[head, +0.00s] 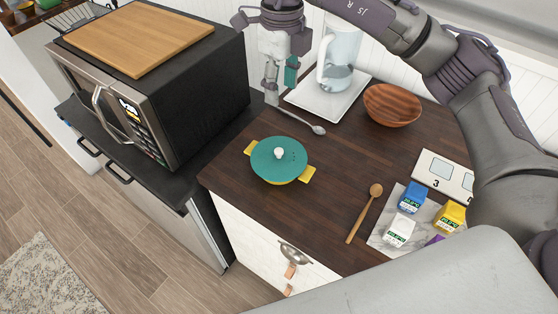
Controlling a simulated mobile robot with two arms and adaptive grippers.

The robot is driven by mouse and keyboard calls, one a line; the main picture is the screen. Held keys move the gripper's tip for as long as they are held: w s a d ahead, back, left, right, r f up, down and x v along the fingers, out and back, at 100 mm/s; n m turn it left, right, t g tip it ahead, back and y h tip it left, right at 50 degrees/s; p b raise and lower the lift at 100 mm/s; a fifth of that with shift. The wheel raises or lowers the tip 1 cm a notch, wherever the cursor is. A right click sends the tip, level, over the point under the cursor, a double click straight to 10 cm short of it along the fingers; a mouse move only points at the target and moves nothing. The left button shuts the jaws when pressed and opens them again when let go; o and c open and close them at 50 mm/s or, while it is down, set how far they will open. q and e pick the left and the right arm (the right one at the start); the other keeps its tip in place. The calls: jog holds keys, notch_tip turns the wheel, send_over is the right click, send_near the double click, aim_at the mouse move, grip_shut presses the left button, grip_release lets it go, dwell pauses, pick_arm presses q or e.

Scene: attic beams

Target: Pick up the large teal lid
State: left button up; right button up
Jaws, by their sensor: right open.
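The large teal lid (262,163) is round with a white knob. It sits on a yellow pot (307,174) with side handles, on the dark wooden counter. My right gripper (281,82) is at the top middle, pointing down, beyond the lid and a little above the counter. It is open and apart from the lid. A small teal patch shows at one finger; I cannot tell whether it is part of the finger. My left gripper is not in view.
A spoon (318,129) lies behind the pot. A white tray with a glass pitcher (341,62) and a wooden bowl (392,104) stand behind. A microwave (195,90) is at left. A wooden spoon (361,218) and small cartons (401,232) are at right.

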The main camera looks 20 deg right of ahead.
notch_tip(320, 180, down, 4)
jog(key=r+b, duration=0.1)
jog(key=b, duration=0.1)
pick_arm(q)
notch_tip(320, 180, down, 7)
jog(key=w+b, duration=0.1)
jog(key=b, duration=0.3)
pick_arm(e)
jog(key=p, duration=0.2)
send_over(279, 150)
jog(key=f, duration=0.8)
jog(key=s+f, duration=0.1)
jog(key=f, duration=0.3)
jog(key=shift+f, duration=0.35)
jog(key=shift+w+f+p, duration=0.1)
jog(key=shift+f+p, duration=0.15)
jog(key=shift+p, duration=0.15)
jog(key=f+p, duration=0.1)
jog(key=f, duration=0.1)
jog(key=f+p, duration=0.1)
jog(key=shift+w+f, duration=0.35)
jog(key=shift+w, duration=0.05)
jog(key=shift+f, duration=0.5)
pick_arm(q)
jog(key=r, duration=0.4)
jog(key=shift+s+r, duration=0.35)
pick_arm(e)
grip_shut()
